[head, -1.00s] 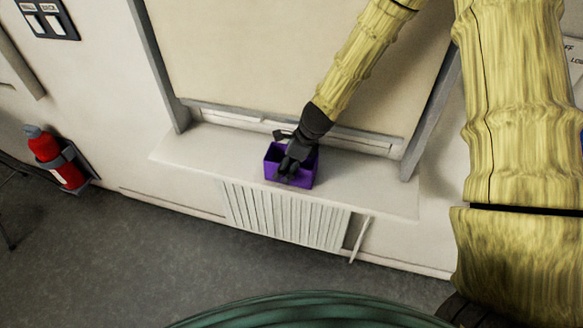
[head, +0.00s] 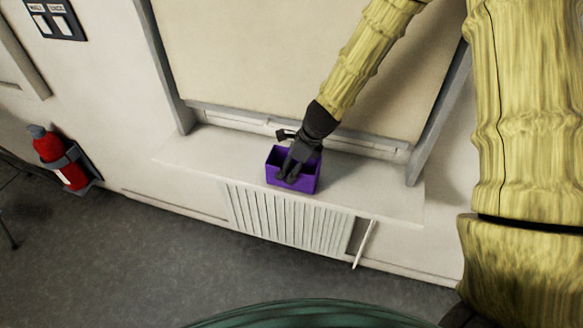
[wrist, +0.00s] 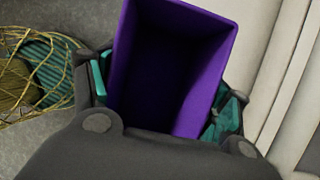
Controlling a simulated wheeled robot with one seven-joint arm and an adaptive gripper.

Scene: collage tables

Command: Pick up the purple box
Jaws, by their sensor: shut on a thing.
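The purple box (head: 292,184) is an open-topped box at the window ledge, above the slatted radiator cover. In the wrist view the purple box (wrist: 205,55) fills the middle, with its dark hollow inside facing the camera. My gripper (head: 290,172) reaches down onto the box from above right. In the wrist view my gripper (wrist: 165,115) has a teal-padded finger on each side of the box, shut on it. I cannot tell whether the box's underside touches the ledge.
The pale ledge (head: 385,200) is clear on both sides of the box. A window blind (head: 290,50) stands behind it. A radiator cover (head: 285,220) is below. A red fire extinguisher (head: 60,157) hangs on the wall at left. Grey floor (head: 120,260) lies in front.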

